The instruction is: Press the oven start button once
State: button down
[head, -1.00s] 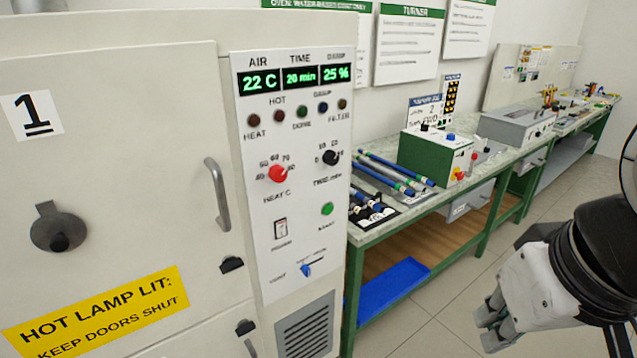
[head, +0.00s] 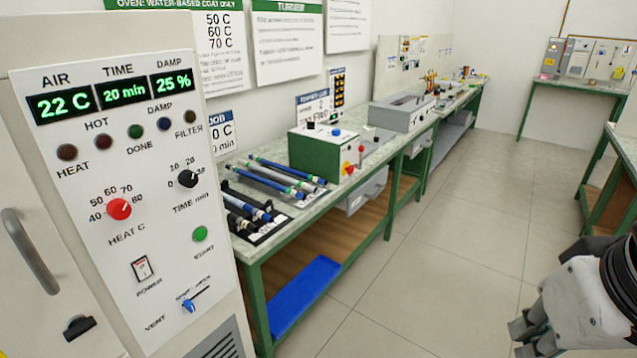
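The oven (head: 130,40) stands at the left in the head view, its control panel facing me. The green start button (head: 200,234) is on the panel's lower right, below the black time knob (head: 188,179). Displays read 22 C, 20 min and 25 %. The red heat knob (head: 119,209) is left of the time knob. A power switch (head: 142,268) and a blue vent slider (head: 189,306) sit lower down. My gripper (head: 522,338) is at the lower right, well apart from the panel. It is partly cut off by the frame, and its finger gap is unclear.
A long green bench (head: 262,246) runs back beside the oven, with several rods, a green control box (head: 325,150) and a blue tray (head: 306,294) beneath. Another table (head: 578,86) with grey boxes stands far right. The tiled floor (head: 430,265) between is clear.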

aim_at(201, 234)
jog(key=z, duration=0.4)
jog(key=k+j, duration=0.25)
jog(key=j, duration=0.15)
jog(key=k+j, duration=0.25)
jog(key=j, duration=0.2)
jog(key=k+j, duration=0.25)
jog(key=j, duration=0.15)
jog(key=k+j, duration=0.25)
jog(key=j, duration=0.15)
